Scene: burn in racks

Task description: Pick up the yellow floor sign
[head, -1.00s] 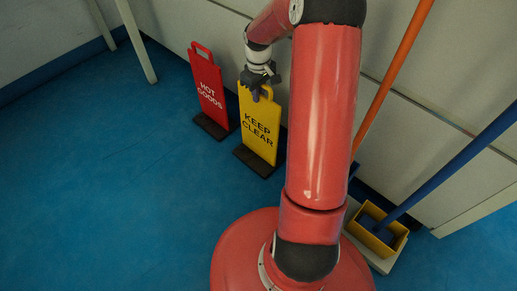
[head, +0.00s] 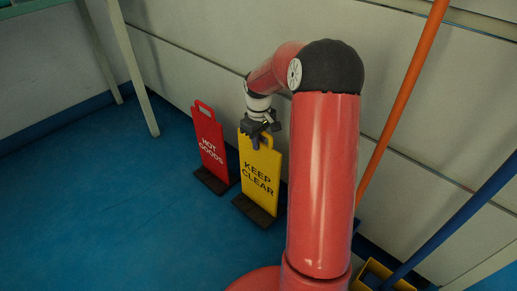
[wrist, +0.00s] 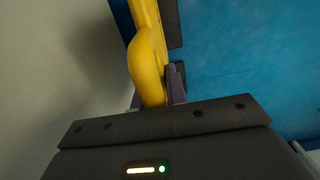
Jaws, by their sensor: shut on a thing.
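The yellow floor sign (head: 262,172) reads "KEEP CLEAR" and stands upright on a dark base (head: 257,210) in the head view. My gripper (head: 257,141) is at its top edge, by the handle. In the wrist view the yellow handle of the sign (wrist: 147,68) runs down between my gripper's fingers (wrist: 157,95). The gripper is shut on this handle. The base looks to be at floor level; I cannot tell whether it touches the floor.
A red "HOT GOODS" sign (head: 211,146) stands close to the left. A pale wall (head: 215,55) is just behind. An orange pole (head: 405,85), a blue pole (head: 455,230) and a yellow bucket (head: 375,272) are at the right. Blue floor (head: 110,210) is open at the front left.

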